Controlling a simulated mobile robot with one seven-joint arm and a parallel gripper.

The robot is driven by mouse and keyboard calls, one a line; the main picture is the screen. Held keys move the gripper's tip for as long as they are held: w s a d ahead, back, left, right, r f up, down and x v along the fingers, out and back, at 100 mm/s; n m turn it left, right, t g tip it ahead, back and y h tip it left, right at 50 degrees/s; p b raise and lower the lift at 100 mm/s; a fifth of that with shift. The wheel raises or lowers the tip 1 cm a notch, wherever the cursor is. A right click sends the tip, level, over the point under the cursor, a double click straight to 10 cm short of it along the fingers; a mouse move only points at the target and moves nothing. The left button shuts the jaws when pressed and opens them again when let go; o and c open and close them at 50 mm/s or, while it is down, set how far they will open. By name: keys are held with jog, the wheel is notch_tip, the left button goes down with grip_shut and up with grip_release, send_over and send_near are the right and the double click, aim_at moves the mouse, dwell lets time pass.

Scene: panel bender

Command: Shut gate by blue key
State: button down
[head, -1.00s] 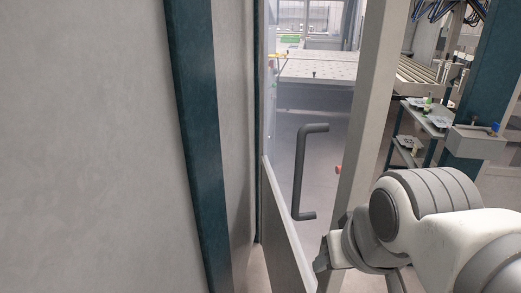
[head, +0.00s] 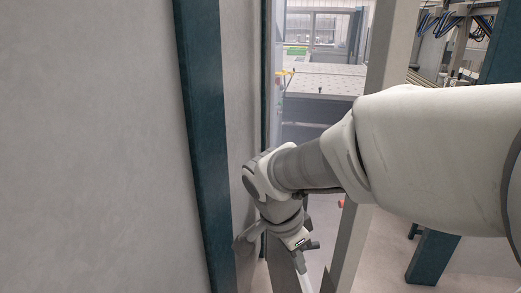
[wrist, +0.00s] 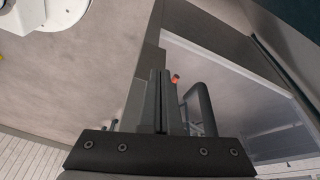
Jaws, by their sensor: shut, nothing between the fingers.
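My gripper (wrist: 160,103) is shut and empty in the wrist view, its fingers pointing away from the camera. A dark bar handle (wrist: 202,108) stands just right of the fingertips, apart from them as far as I can tell. A small red knob (wrist: 175,79) shows beside the fingertips, and also in the head view (head: 341,203). The gate appears as a clear panel (wrist: 225,65) in the wrist view. In the head view my arm crosses in front of it and hides the handle. I see no blue key in the current frames.
A grey wall (head: 90,150) with a dark teal post (head: 205,150) stands close on the left. A light grey upright (head: 388,50) stands right of the opening. A perforated table (head: 325,79) lies beyond. Bare floor (wrist: 85,75) shows left of the fingers.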

jog(key=w+d+f+m+p, duration=0.1)
jog(key=d+f, duration=0.1)
jog(key=f, duration=0.3)
jog(key=w+d+f+m+h+p, duration=0.1)
jog(key=w+d+f+m+p, duration=0.1)
jog(key=f, duration=0.4)
jog(key=shift+d+f+m+g+p, duration=0.25)
jog(key=shift+d+m+g+p, duration=0.05)
jog(key=shift+d, duration=0.4)
jog(key=shift+d, duration=0.1)
